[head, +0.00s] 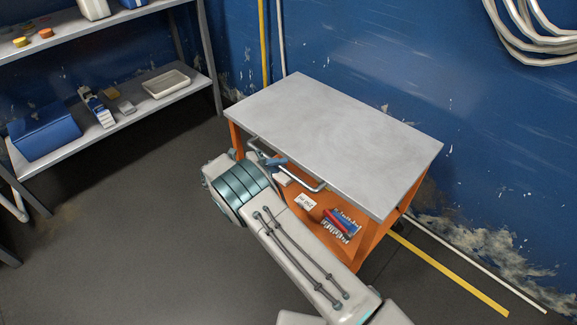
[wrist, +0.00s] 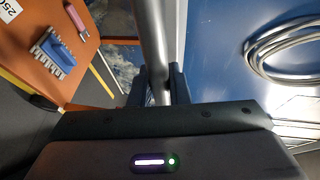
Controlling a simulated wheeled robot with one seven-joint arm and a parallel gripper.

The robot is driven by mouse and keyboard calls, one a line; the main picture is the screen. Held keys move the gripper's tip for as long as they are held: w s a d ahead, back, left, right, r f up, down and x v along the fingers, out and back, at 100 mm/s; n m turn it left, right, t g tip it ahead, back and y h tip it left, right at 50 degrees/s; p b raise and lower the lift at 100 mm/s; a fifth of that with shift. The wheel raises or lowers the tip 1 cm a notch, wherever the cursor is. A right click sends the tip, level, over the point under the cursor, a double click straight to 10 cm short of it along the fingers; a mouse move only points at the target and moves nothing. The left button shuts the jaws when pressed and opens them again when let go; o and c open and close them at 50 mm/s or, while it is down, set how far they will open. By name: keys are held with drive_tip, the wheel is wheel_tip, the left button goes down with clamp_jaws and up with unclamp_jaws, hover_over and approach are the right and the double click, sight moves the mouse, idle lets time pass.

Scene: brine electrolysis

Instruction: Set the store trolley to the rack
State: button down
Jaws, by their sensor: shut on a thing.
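The store trolley (head: 335,130) has a grey flat top and an orange body, and stands against the blue wall in the head view. Its pale handle bar (head: 307,181) runs along its near side. My gripper (head: 276,162) is shut on this bar near its left end. In the wrist view, the bar (wrist: 151,35) passes between the two fingers of my gripper (wrist: 158,85). The rack (head: 125,128) with grey shelves stands at the upper left, apart from the trolley, with floor between them. My arm hides part of the trolley's near side.
A blue box (head: 45,132) and a pale tray (head: 166,84) sit on the rack's lower shelf. A red-and-blue item (head: 342,224) lies in the trolley. A coiled hose (head: 535,32) hangs on the wall at right. Dark floor (head: 130,220) is clear at left.

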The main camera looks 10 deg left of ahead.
drive_tip(key=shift+w+a, duration=0.25)
drive_tip(key=shift+r, duration=0.1)
drive_tip(key=c, duration=1.4)
unclamp_jaws()
drive_tip(key=shift+w+a, duration=0.1)
drive_tip(key=shift+o, duration=0.2)
drive_tip(key=v, duration=1.3)
drive_tip(key=shift+s+a+p, duration=0.3)
drive_tip(key=shift+p, duration=0.05)
